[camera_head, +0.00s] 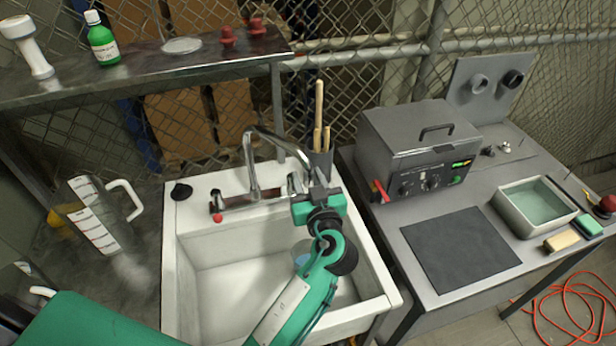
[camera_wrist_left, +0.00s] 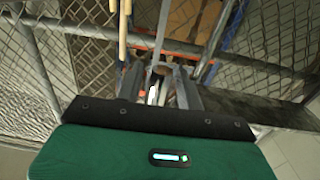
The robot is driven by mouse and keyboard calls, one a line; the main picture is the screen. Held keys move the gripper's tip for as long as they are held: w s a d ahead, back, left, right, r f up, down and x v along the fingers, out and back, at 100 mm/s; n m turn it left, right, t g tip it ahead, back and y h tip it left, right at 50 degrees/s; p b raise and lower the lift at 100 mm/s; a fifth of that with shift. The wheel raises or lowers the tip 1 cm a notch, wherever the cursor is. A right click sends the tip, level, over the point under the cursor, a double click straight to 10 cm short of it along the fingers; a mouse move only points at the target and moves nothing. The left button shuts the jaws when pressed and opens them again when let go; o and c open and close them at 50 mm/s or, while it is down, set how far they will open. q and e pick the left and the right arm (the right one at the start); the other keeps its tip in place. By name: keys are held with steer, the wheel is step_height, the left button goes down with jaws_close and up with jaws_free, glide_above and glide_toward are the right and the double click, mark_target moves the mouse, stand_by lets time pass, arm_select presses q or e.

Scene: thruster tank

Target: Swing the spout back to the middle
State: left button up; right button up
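The chrome tap stands at the back rim of the white sink (camera_head: 182,280). Its spout (camera_head: 249,158) rises, bends over and reaches to the right in the head view, with its far end close to my left gripper (camera_head: 312,184). In the left wrist view, the two grey fingers of the left gripper (camera_wrist_left: 158,84) stand apart, with part of the metal spout (camera_wrist_left: 161,38) showing between them. I cannot tell whether either finger touches it. The spout's tip is partly hidden by the gripper. My right gripper is not in view.
A holder with wooden-handled tools (camera_head: 320,160) stands close behind the gripper. A grey box with knobs (camera_head: 420,145) is on the right table. A measuring jug (camera_head: 93,215) stands left of the sink. A shelf (camera_head: 150,68) and mesh fence are behind.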

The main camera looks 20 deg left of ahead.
arm_select(q)
jaws_close()
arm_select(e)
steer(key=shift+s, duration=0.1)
